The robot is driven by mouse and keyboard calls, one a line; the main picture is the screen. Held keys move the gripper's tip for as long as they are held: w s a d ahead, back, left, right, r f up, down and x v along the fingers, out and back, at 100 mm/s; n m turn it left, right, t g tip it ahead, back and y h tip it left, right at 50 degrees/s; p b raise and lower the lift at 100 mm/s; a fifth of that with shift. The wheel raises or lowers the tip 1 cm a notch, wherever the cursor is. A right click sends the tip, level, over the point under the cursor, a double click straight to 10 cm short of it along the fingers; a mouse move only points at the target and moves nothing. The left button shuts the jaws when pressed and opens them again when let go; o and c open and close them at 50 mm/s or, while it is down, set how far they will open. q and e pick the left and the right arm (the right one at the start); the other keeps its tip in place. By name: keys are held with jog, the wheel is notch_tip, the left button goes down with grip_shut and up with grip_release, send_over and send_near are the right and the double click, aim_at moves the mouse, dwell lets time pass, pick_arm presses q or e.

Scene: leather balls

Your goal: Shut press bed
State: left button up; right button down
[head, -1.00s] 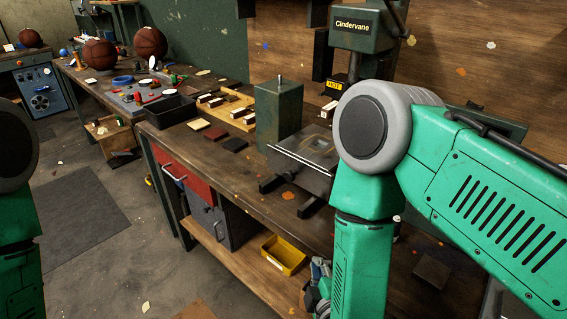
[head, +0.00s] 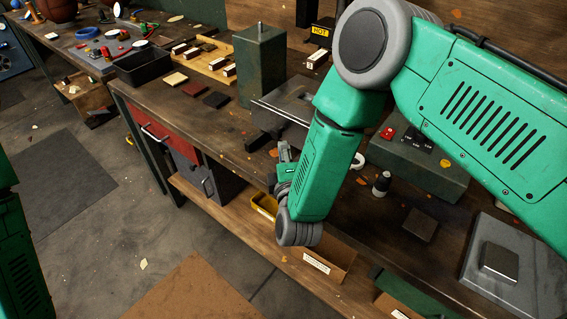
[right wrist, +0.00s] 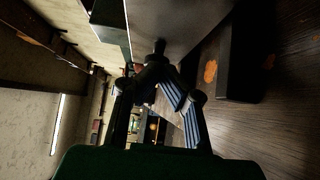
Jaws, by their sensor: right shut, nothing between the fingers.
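The press bed (head: 295,94) is a grey plate with a light bar along its front edge, standing out over the workbench on dark rails; my right forearm hides part of it. My right gripper (head: 284,150) is just in front of and below the bed's front edge, by the bench edge. In the right wrist view its fingertips (right wrist: 158,58) meet, shut and empty, close to the underside or edge of a large grey plate (right wrist: 178,22). I cannot tell whether they touch it. My left gripper is out of view; only part of that arm shows at the left edge.
A dark green block (head: 260,68) stands left of the bed, and a yellow HOT label (head: 321,30) hangs behind. A green control box (head: 415,160), a small bottle (head: 381,184) and a grey plate unit (head: 515,265) lie right. A yellow bin (head: 264,205) sits on the lower shelf.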

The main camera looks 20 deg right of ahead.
aim_at(293, 134)
jog(key=d, duration=0.1)
jog(key=w+d, duration=0.1)
jog(key=shift+w+d, duration=0.1)
jog(key=shift+d, duration=0.3)
jog(key=shift+w+d, duration=0.2)
jog(key=shift+d, duration=0.3)
jog(key=shift+a, duration=0.4)
jog(key=shift+w+d, duration=0.2)
jog(key=shift+w, duration=0.1)
jog(key=w+d+b, duration=0.1)
jog(key=w+d, duration=0.1)
jog(key=d, duration=0.1)
jog(key=w+d+b, duration=0.1)
jog(key=w+d, duration=0.2)
jog(key=d, duration=0.1)
jog(key=w+d+b, duration=0.1)
jog(key=w+d, duration=0.2)
jog(key=d, duration=0.1)
jog(key=shift+d, duration=0.15)
jog(key=shift+r, duration=0.1)
jog(key=shift+w+a+r, duration=0.15)
jog(key=shift+w+a, duration=0.05)
jog(key=shift+a, duration=0.1)
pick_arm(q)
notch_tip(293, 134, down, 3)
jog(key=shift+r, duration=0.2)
pick_arm(e)
jog(key=shift+d, duration=0.1)
